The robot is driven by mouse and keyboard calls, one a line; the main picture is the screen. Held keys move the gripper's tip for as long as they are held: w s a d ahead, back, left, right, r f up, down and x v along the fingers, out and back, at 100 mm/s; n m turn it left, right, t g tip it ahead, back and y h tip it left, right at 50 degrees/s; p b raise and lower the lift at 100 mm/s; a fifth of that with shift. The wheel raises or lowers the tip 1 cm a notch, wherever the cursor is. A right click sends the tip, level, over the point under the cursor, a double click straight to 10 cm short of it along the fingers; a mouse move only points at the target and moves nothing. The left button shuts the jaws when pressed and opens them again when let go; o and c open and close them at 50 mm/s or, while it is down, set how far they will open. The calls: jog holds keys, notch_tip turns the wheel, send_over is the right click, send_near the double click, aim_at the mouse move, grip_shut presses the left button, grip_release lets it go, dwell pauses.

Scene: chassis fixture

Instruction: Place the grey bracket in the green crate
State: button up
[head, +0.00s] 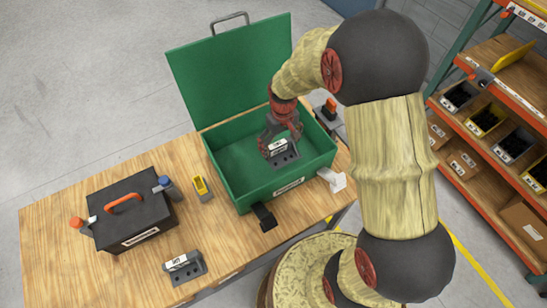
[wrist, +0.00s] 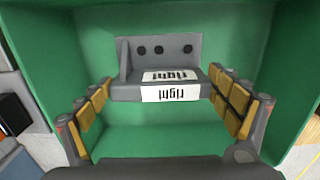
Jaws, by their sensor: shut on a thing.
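A grey bracket (head: 284,158) with three dark holes and white labels is in my gripper (head: 280,146). In the wrist view my gripper (wrist: 160,84) has a finger at each end of the bracket (wrist: 160,47), and the label reads "right" upside down. The green crate (head: 222,178) stands on the table with its lid (head: 228,70) open at the back. The bracket is inside the crate's opening; I cannot tell whether it touches the floor. A second grey bracket (head: 186,271) with a white label lies on the table at the front.
A black toolbox (head: 130,212) with an orange handle stands on the wooden table (head: 60,235) at left. A yellow device (head: 202,187) and a blue-capped item (head: 168,186) lie between it and the crate. A shelf rack (head: 485,130) with bins stands at right.

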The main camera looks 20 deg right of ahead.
aim_at(281, 154)
jog(key=shift+f+b, duration=0.3)
jog(key=shift+f, duration=3.7)
jog(key=shift+f, duration=0.1)
jog(key=o, duration=1.3)
jog(key=shift+s, duration=0.1)
